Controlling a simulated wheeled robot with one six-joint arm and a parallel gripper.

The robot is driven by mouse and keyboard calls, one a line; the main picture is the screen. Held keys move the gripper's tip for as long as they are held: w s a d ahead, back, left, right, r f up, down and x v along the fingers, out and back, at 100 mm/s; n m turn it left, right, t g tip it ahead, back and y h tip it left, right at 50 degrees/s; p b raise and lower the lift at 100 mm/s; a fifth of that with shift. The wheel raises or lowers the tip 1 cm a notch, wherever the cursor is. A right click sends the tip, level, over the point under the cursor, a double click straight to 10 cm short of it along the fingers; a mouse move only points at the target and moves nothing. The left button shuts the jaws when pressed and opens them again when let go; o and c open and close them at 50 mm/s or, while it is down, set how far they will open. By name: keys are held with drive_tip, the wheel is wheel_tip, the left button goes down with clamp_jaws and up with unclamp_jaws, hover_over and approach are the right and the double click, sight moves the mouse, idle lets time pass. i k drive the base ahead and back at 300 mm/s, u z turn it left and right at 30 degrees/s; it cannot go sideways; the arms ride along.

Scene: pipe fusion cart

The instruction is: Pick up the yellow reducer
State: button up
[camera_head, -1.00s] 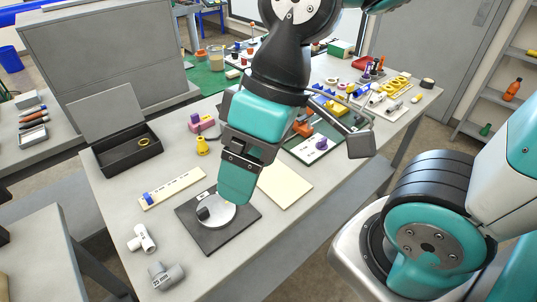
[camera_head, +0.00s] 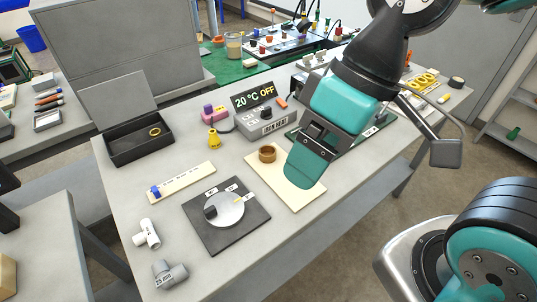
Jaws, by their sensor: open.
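The yellow reducer (camera_head: 213,139) stands upright on the grey bench (camera_head: 183,150), in front of a pink and purple piece and to the left of the grey heater box. It is small, with a wide base and a narrower top, and nothing hides it. My gripper (camera_head: 300,190) is over the cream board, to the right of the reducer and apart from it. Its jaws are open, and nothing shows held in them. The arm partly hides the green mat behind it.
The heater box (camera_head: 262,122) reads 20 °C OFF. A brown ring (camera_head: 267,153) sits on the cream board (camera_head: 290,200). A black tray (camera_head: 135,152) holds a yellow ring. A dark plate (camera_head: 250,228) bears a round dial.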

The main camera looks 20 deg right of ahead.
sight(214, 142)
drive_tip(key=z, duration=0.8)
drive_tip(key=i, duration=0.6)
drive_tip(key=u, duration=2.25)
